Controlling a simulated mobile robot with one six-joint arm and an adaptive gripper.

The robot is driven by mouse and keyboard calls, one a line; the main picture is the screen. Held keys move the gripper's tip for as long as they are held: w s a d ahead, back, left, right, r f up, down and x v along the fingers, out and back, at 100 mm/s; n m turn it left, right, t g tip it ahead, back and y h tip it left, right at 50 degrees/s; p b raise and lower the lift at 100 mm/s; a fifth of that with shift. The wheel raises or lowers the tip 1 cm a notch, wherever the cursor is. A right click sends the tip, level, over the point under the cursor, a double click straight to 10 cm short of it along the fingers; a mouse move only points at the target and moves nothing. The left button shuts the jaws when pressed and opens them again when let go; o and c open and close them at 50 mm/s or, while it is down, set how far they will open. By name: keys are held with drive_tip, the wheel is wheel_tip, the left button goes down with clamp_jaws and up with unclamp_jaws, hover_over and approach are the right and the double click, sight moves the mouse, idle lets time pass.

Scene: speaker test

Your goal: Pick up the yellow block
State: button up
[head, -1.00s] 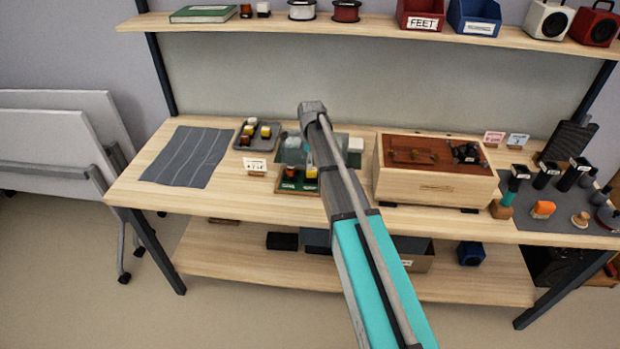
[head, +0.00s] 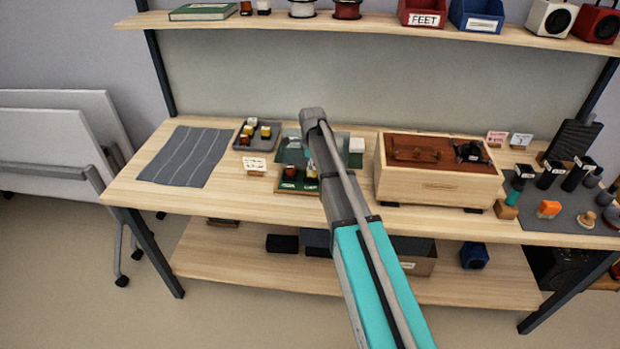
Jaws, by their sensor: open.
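A green tray (head: 285,187) on the workbench holds a dark block with a red-orange top (head: 291,173) and, to its right, a yellow block (head: 313,177). The yellow block is mostly hidden behind my arm and gripper, with only a small part showing. My gripper (head: 311,168) points down over the right part of this tray, close to the yellow block. Its fingers are small and partly covered by the arm; I cannot tell whether they touch the block. A grey tray (head: 236,147) to the left holds several small blocks, with some yellow among them.
A wooden box (head: 435,190) with a red-brown top stands right of my arm. A grey striped mat (head: 185,158) lies bare at far left.

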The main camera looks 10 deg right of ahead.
drive_tip(key=shift+f+b, duration=0.85)
drive_tip(key=shift+f, duration=0.3)
drive_tip(key=shift+r, duration=0.1)
drive_tip(key=c, duration=1.2)
drive_tip(key=shift+o, duration=0.2)
drive_tip(key=shift+r, duration=0.15)
drive_tip(key=shift+r+p, duration=0.75)
drive_tip(key=shift+p, duration=0.25)
drive_tip(key=shift+s+a+r+p, duration=0.1)
drive_tip(key=shift+s+r+p, duration=1.75)
drive_tip(key=shift+s, duration=0.5)
drive_tip(key=shift+s+d+r+p, duration=0.1)
drive_tip(key=shift+s+r+p, duration=1.75)
drive_tip(key=shift+s, duration=0.45)
drive_tip(key=shift+s+a+r+p, duration=0.1)
drive_tip(key=shift+s+r+p, duration=1.75)
drive_tip(key=shift+s, duration=0.5)
